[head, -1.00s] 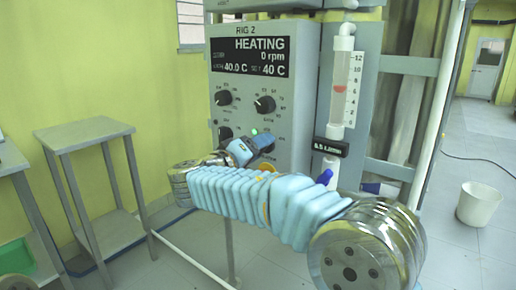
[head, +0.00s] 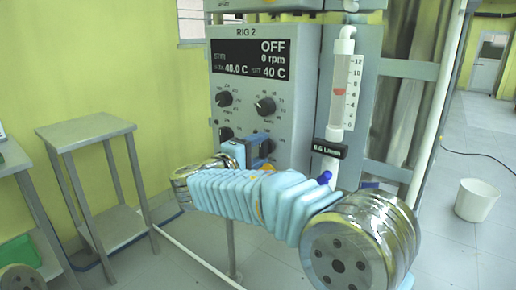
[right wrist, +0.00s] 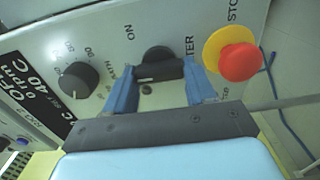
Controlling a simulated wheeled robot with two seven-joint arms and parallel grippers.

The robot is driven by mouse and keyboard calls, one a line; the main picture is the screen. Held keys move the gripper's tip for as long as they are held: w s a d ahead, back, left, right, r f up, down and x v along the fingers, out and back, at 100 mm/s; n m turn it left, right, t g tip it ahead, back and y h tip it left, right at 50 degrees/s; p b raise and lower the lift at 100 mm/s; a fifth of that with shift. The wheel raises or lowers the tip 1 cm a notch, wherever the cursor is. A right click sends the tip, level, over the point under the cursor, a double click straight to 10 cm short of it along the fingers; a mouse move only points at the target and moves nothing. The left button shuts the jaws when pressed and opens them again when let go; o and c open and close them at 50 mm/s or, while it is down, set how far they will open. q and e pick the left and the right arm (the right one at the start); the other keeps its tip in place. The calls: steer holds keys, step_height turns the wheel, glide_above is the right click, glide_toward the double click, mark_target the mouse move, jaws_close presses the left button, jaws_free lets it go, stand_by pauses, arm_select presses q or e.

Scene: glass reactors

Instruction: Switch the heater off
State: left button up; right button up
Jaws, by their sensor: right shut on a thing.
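The control box (head: 299,60) of RIG 2 has a display (head: 249,58) reading OFF, 0 rpm, 40.0 C and SET 40 C. My right gripper (head: 259,147) is at the lower right of its panel and hides the knob there in the head view. In the right wrist view the black heater knob (right wrist: 157,57) sits between the two blue fingers of my right gripper (right wrist: 161,76), which are shut on it. ON and part of the word HEATER show beside it. My left gripper is not in view.
A red stop button (right wrist: 239,61) on a yellow ring is close to one finger. Another black knob (right wrist: 79,81) is on the other side. A flow tube (head: 342,85) stands right of the box. A metal table (head: 85,133) is at left.

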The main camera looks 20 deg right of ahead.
steer(key=shift+d+r, duration=0.1)
stand_by(0.3)
steer(key=o, duration=1)
steer(key=shift+o, duration=0.2)
steer(key=b+v, duration=0.1)
steer(key=v, duration=1.2)
steer(key=shift+s+a+b, duration=0.2)
steer(key=shift+a+b, duration=0.15)
steer(key=shift+b, duration=0.05)
